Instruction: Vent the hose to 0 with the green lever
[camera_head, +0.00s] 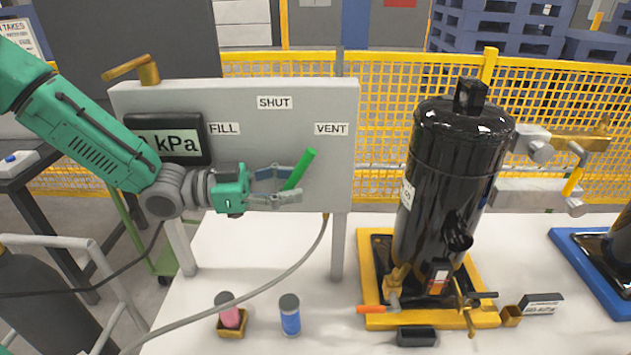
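The green lever (304,162) is on the grey panel (335,105), tilted up and to the right, toward the VENT label (331,129). The SHUT label (274,102) is above it and the FILL label (224,128) is to the left. My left gripper (294,183) is at the lever with its fingers spread, one above the other. The lever shows between or in front of them; I cannot tell whether they touch it. The dark display (180,141) shows "kPa"; its number is mostly hidden by my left arm. My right gripper is out of view.
A grey hose (296,262) runs down from the panel across the white table (210,255). A black compressor (452,190) stands on a yellow pallet (372,310) at the right. A pink-filled container (230,316) and a blue one (290,316) stand in front. Yellow mesh fencing (390,90) is behind.

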